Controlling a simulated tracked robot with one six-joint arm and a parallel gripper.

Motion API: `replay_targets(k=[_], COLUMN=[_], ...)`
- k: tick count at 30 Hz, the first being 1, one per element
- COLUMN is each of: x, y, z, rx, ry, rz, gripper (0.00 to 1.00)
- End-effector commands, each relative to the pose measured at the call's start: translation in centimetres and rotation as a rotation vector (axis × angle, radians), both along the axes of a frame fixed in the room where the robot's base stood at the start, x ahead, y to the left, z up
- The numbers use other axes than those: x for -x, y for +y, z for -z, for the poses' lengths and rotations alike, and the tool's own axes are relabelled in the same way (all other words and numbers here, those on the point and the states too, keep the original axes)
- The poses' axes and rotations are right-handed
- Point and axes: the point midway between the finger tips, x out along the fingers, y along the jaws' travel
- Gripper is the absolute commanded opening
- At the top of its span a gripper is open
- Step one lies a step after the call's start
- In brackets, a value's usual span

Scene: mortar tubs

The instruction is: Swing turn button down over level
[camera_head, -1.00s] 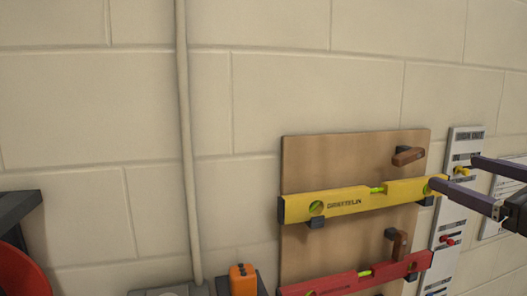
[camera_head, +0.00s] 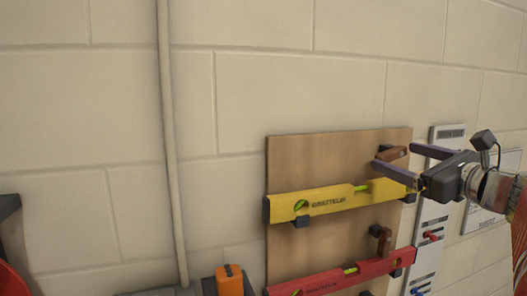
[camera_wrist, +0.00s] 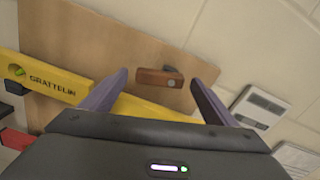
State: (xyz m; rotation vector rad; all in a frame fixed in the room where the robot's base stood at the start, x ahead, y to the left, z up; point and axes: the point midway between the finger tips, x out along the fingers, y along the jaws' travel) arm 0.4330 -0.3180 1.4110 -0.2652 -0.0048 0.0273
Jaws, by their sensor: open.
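The upper turn button (camera_head: 390,155) is a small brown wooden block on a dark mount, lying roughly level above the yellow level (camera_head: 340,200) on a wooden board. In the wrist view the turn button (camera_wrist: 160,78) shows between my finger tips, with the yellow level (camera_wrist: 60,82) below it. My gripper (camera_head: 402,158) is open and empty, its two purple-grey fingers reaching toward the board on either side of the button in the picture. I cannot tell whether a finger touches it. The level's right end is partly hidden by my gripper.
A red level (camera_head: 335,277) sits lower on the board (camera_head: 290,160), with its own turn button (camera_head: 382,238) standing upright over it. A white panel (camera_head: 428,250) with coloured pegs hangs to the right. An orange object (camera_head: 229,281) is at the lower left.

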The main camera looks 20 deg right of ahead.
Motion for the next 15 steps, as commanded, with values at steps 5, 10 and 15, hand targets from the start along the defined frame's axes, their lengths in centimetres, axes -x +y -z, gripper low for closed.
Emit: replay_targets(k=[5, 10, 15], x=[-0.98, -1.05, -1.03], y=[0.04, 0.03, 0.03], z=[0.05, 0.05, 0.04], rx=[-0.001, -0.001, -0.001], ry=[0.001, 0.001, 0.001], rz=[-0.001, 0.0, 0.001], gripper=[0.81, 0.81, 0.78])
